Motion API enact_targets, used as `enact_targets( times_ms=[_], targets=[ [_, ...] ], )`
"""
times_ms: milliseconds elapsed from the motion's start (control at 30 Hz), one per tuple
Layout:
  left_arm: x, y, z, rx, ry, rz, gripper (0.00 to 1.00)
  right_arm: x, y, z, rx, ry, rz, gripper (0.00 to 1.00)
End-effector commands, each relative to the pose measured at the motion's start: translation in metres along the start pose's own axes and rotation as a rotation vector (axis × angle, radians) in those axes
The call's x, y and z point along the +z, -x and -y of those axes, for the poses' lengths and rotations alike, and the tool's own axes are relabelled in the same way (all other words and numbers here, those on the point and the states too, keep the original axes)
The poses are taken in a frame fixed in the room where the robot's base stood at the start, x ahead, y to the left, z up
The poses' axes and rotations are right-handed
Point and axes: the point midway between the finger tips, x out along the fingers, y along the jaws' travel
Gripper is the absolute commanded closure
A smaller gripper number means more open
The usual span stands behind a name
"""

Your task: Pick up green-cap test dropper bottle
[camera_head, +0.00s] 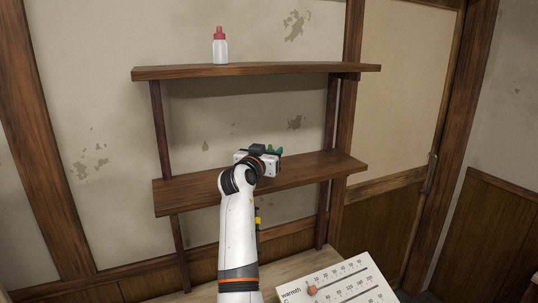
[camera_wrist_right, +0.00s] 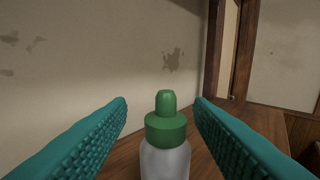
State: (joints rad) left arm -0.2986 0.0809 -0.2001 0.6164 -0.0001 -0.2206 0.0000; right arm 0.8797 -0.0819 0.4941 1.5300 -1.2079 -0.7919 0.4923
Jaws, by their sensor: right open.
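The green-cap dropper bottle (camera_wrist_right: 166,134) stands upright on the lower shelf, with a green dropper cap over a pale body. In the right wrist view it is centred between the teal fingers of my right gripper (camera_wrist_right: 161,103). The fingers are spread with a visible gap on each side of the cap; the bottle's base is cut off by the frame. In the head view my right gripper (camera_head: 275,151) is over the lower shelf and mostly hides the bottle. My left gripper is not in view.
The lower shelf (camera_head: 320,168) is otherwise largely clear. A red-capped white bottle (camera_head: 220,48) stands on the upper shelf (camera_head: 290,69). Shelf posts flank the arm. A panel with slider scales marked "warmth" (camera_head: 340,285) is at the bottom right.

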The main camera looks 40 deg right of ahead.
Motion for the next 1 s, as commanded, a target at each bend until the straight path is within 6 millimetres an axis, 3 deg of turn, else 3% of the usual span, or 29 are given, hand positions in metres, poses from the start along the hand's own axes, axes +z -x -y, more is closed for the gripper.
enact_targets(
  times_ms=[33,200,467,667,1000],
  targets=[
    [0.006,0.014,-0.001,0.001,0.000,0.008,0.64,0.008,-0.008,0.001,-0.002,0.003,-0.002,0.53],
    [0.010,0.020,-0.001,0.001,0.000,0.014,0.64,0.004,-0.026,0.001,-0.001,0.003,0.000,0.53],
    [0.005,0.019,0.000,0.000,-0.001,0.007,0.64,0.001,-0.028,0.001,0.000,0.000,0.001,0.53],
    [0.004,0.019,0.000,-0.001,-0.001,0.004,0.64,0.001,-0.027,0.001,0.000,0.000,0.000,0.86],
    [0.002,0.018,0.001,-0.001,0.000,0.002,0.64,0.003,-0.027,0.000,0.000,0.000,0.001,0.88]
  ],
)
